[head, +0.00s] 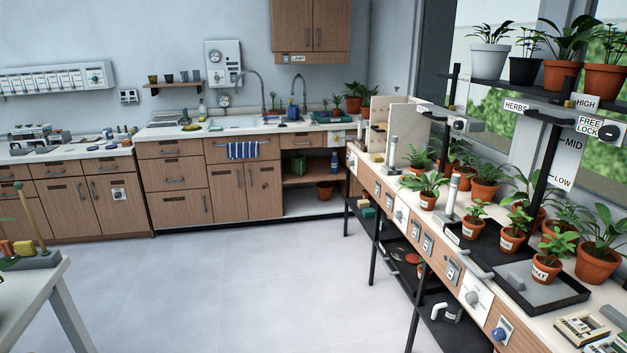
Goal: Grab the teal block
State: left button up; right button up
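A small teal block-like item (363,203) sits on the black lower shelf under the right-hand bench, near its far end. It is small in the head view, so I cannot tell its exact shape. A teal tray-like thing (327,117) with small objects stands on the back counter, right of the sink. Neither of my grippers shows in the head view.
The right bench (400,184) carries several potted plants and a black tray (541,303). A pale table (30,290) stands at the near left. A back counter (180,131) with cabinets lines the wall. The grey floor (240,285) between them is clear.

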aim_at(367, 213)
jog(key=i+z, duration=0.1)
jog(key=i, duration=0.9)
jog(key=i+j, duration=0.2)
jog(key=i, duration=0.8)
jog(key=i+j+z, duration=0.1)
jog(key=i+z, duration=0.2)
jog(key=i, duration=0.2)
jog(key=i+j+z, duration=0.3)
jog(key=i, duration=0.2)
jog(key=l, duration=0.1)
